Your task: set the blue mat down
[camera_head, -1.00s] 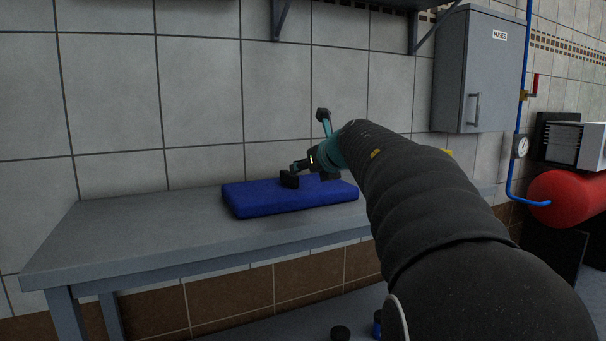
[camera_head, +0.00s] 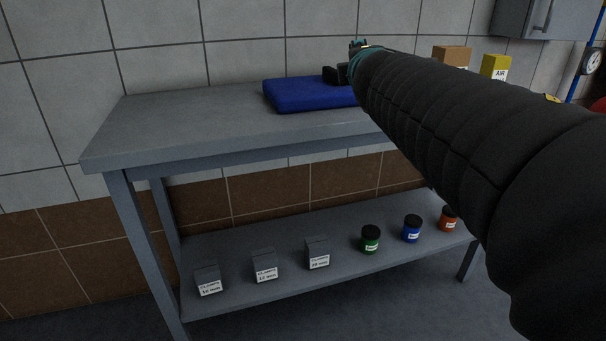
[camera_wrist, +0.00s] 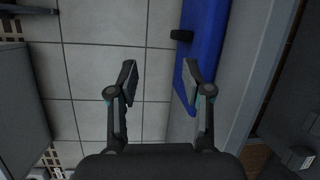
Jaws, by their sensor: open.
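The blue mat (camera_head: 300,95) lies flat on the grey workbench (camera_head: 200,120), near the wall. My arm hides its right part in the head view. In the wrist view the mat (camera_wrist: 207,35) is a long blue strip to the right. A small black block (camera_wrist: 182,35) shows at its edge. My gripper (camera_wrist: 160,78) is open with nothing between its fingers. Its right finger overlaps the mat's edge in the wrist view; its left finger is in front of the tiled wall. I cannot tell whether the right finger touches the mat.
Boxes (camera_head: 452,57) and a yellow carton (camera_head: 495,68) stand behind my arm. The lower shelf (camera_head: 300,275) holds small grey boxes (camera_head: 264,266) and lidded jars (camera_head: 370,240). A grey wall cabinet (camera_head: 545,18) is at the upper right. The bench's left part is clear.

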